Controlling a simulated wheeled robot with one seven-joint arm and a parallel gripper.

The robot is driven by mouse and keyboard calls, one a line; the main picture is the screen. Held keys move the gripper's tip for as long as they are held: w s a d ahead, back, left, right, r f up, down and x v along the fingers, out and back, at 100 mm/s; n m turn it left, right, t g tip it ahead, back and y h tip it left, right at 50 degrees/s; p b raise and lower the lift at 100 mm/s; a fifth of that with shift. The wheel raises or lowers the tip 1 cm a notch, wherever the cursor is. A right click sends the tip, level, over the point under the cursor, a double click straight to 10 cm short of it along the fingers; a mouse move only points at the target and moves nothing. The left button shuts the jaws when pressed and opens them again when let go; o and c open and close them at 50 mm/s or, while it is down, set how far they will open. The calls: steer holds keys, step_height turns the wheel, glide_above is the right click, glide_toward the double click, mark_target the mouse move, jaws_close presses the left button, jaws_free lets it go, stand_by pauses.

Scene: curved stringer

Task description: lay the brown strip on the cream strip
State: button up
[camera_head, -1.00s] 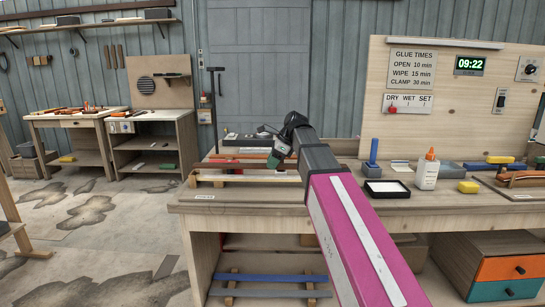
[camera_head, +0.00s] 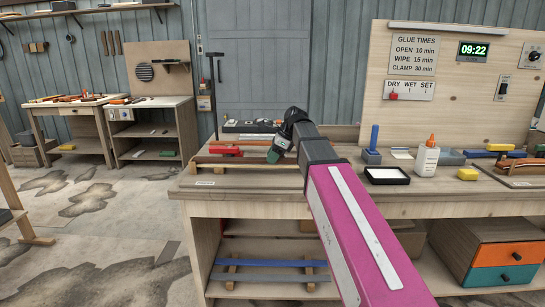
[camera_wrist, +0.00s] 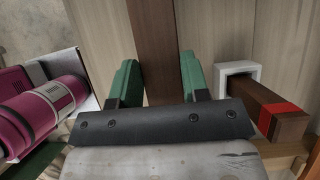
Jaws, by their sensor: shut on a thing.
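My gripper (camera_wrist: 159,66) has green fingers and is shut on the brown strip (camera_wrist: 155,40), which runs away from me between them in the wrist view. In the head view my gripper (camera_head: 280,148) is over the left part of the workbench, partly hidden by my arm. The brown strip (camera_head: 225,159) shows there as a dark line to its left. A pale strip (camera_head: 240,167), seemingly the cream strip, lies just below it in the picture. I cannot tell whether the two touch. The cream strip is not clearly seen in the wrist view.
A black-rimmed tray (camera_head: 386,175), a glue bottle (camera_head: 426,157) and a yellow block (camera_head: 467,174) stand to the right. The bench front between them is clear.

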steer(key=shift+f, duration=0.2)
stand_by(0.6)
steer(key=o, duration=1.6)
steer(key=shift+o, duration=0.2)
steer(key=shift+r, duration=0.1)
steer(key=shift+r, duration=3.9)
